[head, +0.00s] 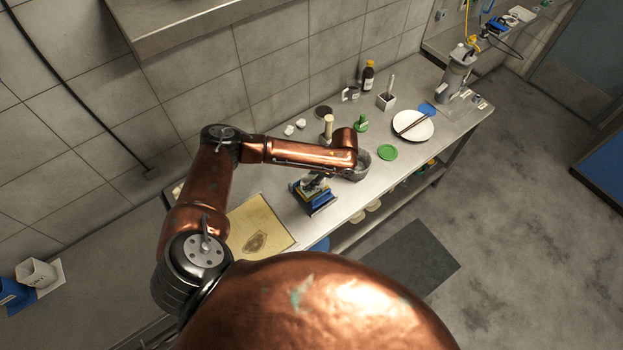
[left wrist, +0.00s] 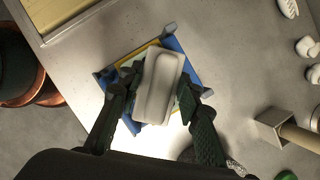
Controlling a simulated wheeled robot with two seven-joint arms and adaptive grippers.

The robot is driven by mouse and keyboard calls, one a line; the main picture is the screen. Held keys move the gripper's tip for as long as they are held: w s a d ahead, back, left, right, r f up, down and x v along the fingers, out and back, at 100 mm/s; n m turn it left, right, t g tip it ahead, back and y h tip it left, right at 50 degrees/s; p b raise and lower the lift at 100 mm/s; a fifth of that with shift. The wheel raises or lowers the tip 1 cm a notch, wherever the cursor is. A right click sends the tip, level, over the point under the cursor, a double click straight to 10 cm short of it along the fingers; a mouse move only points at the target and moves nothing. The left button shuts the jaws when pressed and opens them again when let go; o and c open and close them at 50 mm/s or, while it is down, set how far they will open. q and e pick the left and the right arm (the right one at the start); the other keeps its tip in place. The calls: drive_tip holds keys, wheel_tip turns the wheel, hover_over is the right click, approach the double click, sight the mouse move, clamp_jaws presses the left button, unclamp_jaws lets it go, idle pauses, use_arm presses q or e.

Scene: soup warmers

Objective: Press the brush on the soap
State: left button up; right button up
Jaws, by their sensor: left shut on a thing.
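My left gripper (head: 313,183) is low over the metal counter (head: 345,205), beside the tan board. In the left wrist view, its two dark fingers (left wrist: 158,88) are shut on the sides of a pale oblong block, which looks like the back of the brush (left wrist: 160,75). Under it lies a blue tray (head: 320,204) with raised corners, also in the left wrist view (left wrist: 170,42). A yellow edge, perhaps the soap (left wrist: 130,58), shows between tray and block. Whether the brush touches it is hidden. My right gripper is not in view.
The tan board (head: 272,222) lies left of the tray. A square holder with a pale handle (head: 328,124), a grey bowl (head: 362,168), a green disc (head: 387,152) and a white plate (head: 414,126) stand farther right. The tiled wall bounds the counter behind.

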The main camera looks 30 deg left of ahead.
sight(309, 176)
use_arm(q)
drive_tip(key=shift+s+f+p, duration=0.1)
drive_tip(key=shift+f+p, duration=0.05)
drive_tip(key=shift+p, duration=0.2)
idle(1.1)
drive_tip(key=shift+d, duration=0.1)
drive_tip(key=shift+r+p, duration=0.75)
drive_tip(key=shift+p, duration=0.1)
wheel_tip(309, 176, up, 4)
drive_tip(key=p, duration=0.4)
drive_tip(key=shift+r+p, duration=0.9)
drive_tip(key=shift+p, duration=0.45)
